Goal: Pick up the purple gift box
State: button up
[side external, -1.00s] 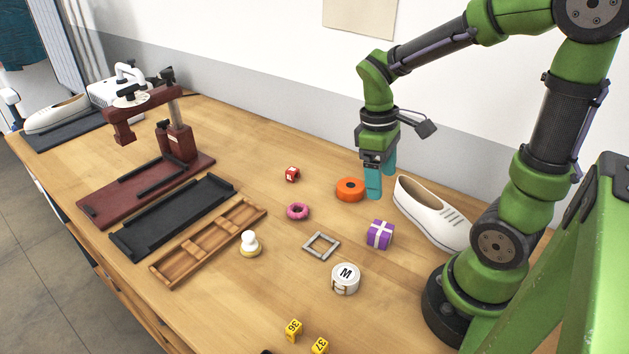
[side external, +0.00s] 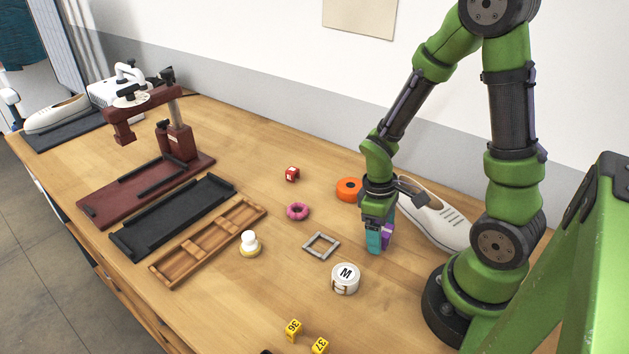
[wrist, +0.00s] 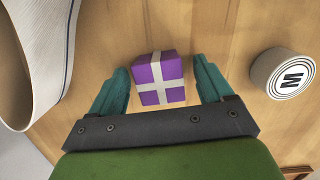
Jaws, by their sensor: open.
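The purple gift box (wrist: 172,70) with a white ribbon cross sits on the wooden table, between the two teal fingers of my gripper (wrist: 160,88) in the wrist view. The fingers stand open on its left and right, with a gap on each side. In the side view my gripper (side external: 379,240) is low at the table and hides most of the purple gift box (side external: 391,228); only a sliver of purple shows.
A white shoe (side external: 432,218) lies close behind my gripper.

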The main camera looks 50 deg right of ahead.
jog(key=shift+c, duration=0.5)
jog(key=c, duration=0.9)
jog(key=shift+c, duration=0.2)
